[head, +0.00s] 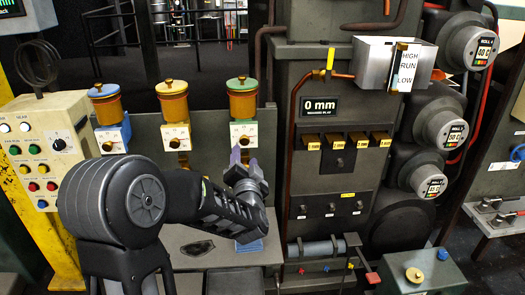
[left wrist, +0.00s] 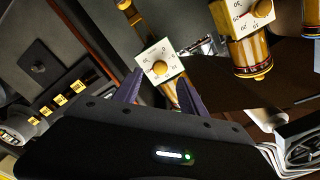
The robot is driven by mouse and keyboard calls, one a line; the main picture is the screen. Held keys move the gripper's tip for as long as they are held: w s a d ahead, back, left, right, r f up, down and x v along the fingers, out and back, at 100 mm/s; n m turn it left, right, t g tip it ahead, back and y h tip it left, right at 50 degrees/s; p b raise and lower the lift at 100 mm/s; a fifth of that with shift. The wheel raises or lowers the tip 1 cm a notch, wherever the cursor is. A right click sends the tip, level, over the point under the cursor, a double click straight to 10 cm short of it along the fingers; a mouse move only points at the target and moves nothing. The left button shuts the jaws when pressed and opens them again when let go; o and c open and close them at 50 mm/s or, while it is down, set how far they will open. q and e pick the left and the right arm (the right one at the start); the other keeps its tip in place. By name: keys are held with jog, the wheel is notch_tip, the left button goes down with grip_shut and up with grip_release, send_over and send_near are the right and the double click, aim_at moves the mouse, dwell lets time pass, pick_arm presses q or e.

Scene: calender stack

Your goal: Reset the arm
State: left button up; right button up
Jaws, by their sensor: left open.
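My left arm reaches in from the left in the head view. Its gripper (head: 243,158) is open, with purple fingers pointing up just below a white dial box (head: 244,134) under the green-lidded canister (head: 242,98). In the left wrist view the two fingers of the left gripper (left wrist: 160,90) stand apart, with a white dial (left wrist: 160,62) showing beyond and between them. I see nothing held; the distance from the fingertips to the dial is hard to tell. My right gripper is not in view.
Blue-lidded (head: 106,104) and yellow-lidded (head: 173,100) canisters stand left of the green-lidded one. A control panel (head: 44,150) is at far left. The machine with a "0 mm" display (head: 319,105) and roll motors (head: 468,40) is at right. A grey bench surface (head: 190,262) lies below.

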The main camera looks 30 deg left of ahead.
pick_arm(q)
jog(key=s+d+f+n+g+h, duration=0.3)
jog(key=d+f+h, duration=0.7)
jog(key=d+f, duration=1.05)
jog(key=s+d+f+g+h, duration=0.1)
jog(key=s+d+f+g, duration=0.2)
jog(key=s+d+f, duration=0.2)
jog(key=s+d+f+g+h, duration=0.2)
jog(key=s+d+f+g, duration=0.2)
jog(key=s+f, duration=0.6)
jog(key=s+d+f+g+h, duration=0.2)
jog(key=s+d+f, duration=0.5)
jog(key=s, duration=0.5)
jog(key=shift+d+f+g, duration=0.25)
jog(key=shift+f+g, duration=0.45)
jog(key=shift+g, duration=0.2)
